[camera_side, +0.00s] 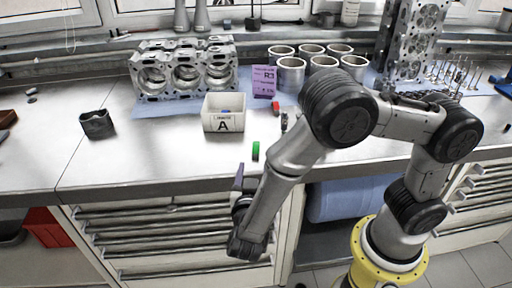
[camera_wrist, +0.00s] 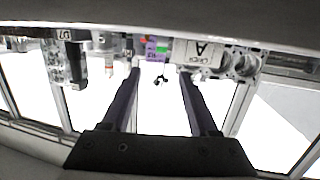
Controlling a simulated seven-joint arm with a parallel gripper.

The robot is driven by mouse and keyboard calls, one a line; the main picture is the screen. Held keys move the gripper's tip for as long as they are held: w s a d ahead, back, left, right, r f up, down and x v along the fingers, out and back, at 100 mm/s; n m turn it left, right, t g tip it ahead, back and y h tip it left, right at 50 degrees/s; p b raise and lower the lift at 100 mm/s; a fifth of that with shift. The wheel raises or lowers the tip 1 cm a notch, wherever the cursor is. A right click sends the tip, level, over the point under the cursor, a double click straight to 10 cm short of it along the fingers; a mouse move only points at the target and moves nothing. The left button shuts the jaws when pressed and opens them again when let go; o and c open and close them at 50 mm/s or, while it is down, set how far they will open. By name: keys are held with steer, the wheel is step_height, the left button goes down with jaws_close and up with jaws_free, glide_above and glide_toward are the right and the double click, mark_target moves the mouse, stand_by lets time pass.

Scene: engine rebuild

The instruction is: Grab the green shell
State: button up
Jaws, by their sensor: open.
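The green shell (camera_side: 255,150) is a small upright green piece near the bench's front edge, in front of the white bin. A small green patch, likely the same shell, shows in the wrist view (camera_wrist: 161,49). My gripper (camera_side: 239,170) is at the front edge of the bench, left of the shell and nearer the camera, apart from it. In the wrist view, which looks upside down, my gripper (camera_wrist: 159,73) has its two dark fingers wide apart with nothing between them.
The white bin marked A (camera_side: 222,113) stands behind the shell. A red piece (camera_side: 276,108) and a small dark piece (camera_side: 284,122) are to its right. An engine block (camera_side: 184,72), a purple card (camera_side: 264,82) and several metal cylinders (camera_side: 291,73) stand farther back.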

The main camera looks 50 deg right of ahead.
mark_target(256, 144)
steer(key=x, duration=1.3)
steer(key=shift+w+r, duration=0.1)
jaws_close()
